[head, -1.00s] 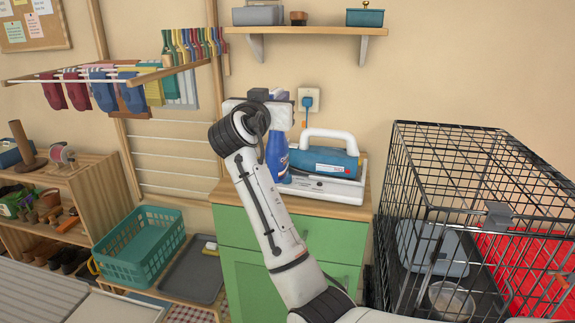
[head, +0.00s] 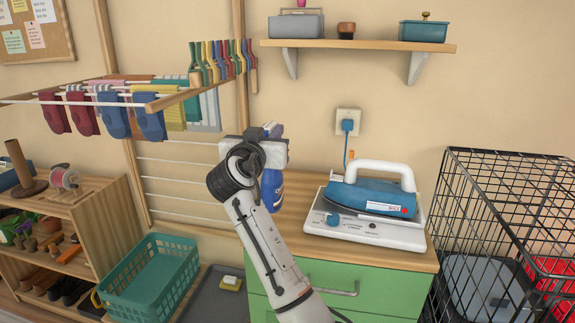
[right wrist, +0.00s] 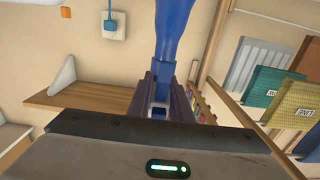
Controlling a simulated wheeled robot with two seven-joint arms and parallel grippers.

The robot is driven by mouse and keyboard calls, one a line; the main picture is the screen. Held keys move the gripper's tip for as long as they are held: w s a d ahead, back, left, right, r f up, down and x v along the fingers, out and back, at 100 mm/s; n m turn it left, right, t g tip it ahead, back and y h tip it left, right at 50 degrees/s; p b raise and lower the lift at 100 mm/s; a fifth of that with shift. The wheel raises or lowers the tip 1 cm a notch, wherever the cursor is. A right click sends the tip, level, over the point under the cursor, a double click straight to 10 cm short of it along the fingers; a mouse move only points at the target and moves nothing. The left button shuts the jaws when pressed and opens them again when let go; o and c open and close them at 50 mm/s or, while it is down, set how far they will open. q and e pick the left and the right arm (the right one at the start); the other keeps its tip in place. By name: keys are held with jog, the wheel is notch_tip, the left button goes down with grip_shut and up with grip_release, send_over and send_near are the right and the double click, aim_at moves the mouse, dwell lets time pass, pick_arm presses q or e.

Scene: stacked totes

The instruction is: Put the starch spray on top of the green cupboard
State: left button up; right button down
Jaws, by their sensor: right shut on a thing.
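The starch spray is a blue bottle (head: 272,188) with a purple-blue trigger head, upright in the head view. My right gripper (head: 265,148) is shut on its upper part and partly hides it. In the right wrist view the blue bottle (right wrist: 176,35) runs up from between the closed fingers (right wrist: 160,98). The green cupboard (head: 385,291) has a wooden top (head: 299,206). The bottle shows in front of the top's back left part, left of the iron. I cannot tell if its base touches the top. My left gripper is not in view.
A blue and white iron (head: 374,192) on a white base (head: 365,227) fills the right of the cupboard top. A wall shelf (head: 355,45) hangs above. A drying rack (head: 160,98) is at left, a wire cage (head: 500,215) at right. The top's left part looks clear.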

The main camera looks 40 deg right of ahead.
jog(key=shift+f, duration=0.75)
notch_tip(320, 180, down, 4)
jog(key=shift+r, duration=0.15)
jog(key=c, duration=1.6)
grip_release()
jog(key=shift+f, duration=0.25)
